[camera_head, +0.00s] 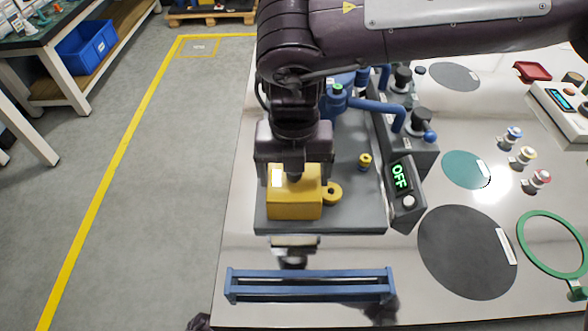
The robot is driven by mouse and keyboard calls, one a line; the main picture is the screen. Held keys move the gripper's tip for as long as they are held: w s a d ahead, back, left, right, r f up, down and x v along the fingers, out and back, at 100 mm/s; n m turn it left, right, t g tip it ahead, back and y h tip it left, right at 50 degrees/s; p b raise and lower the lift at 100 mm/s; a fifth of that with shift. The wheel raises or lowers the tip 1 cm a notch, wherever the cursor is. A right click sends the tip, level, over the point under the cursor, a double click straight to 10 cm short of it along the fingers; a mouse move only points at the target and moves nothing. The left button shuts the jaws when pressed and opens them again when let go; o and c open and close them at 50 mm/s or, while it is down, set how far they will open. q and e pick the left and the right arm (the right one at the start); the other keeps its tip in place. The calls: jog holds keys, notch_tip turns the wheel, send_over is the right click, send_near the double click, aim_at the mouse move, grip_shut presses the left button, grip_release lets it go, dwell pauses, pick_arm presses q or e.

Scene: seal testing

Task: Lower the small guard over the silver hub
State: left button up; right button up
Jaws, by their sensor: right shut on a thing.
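The small guard, a yellow box-like cover (294,205) with a white label, is at the front left of a grey base plate (350,220). My right gripper (295,176) points down from above and is shut on the top of the guard. I cannot tell whether the guard touches the plate. No silver hub shows clearly on the plate; the guard and gripper hide the area beneath them. A silver-topped dark part (294,243) sits just in front of the plate, and I cannot tell what it is. My left gripper is not in view.
A yellow ring-like part (332,193) is right beside the guard. A control box (401,180) reading OFF and a blue lever arm (375,108) stand to the right. A blue rack (310,285) lies in front. Dark, teal and green round pieces occupy the right tabletop.

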jog(key=shift+f, duration=0.35)
dwell(0.3)
dwell(0.7)
jog(key=o, duration=1)
jog(key=shift+f, duration=0.1)
jog(key=shift+c, duration=0.2)
notch_tip(320, 180, up, 9)
jog(key=p, duration=0.7)
jog(key=shift+p, duration=0.35)
jog(key=shift+s, duration=0.1)
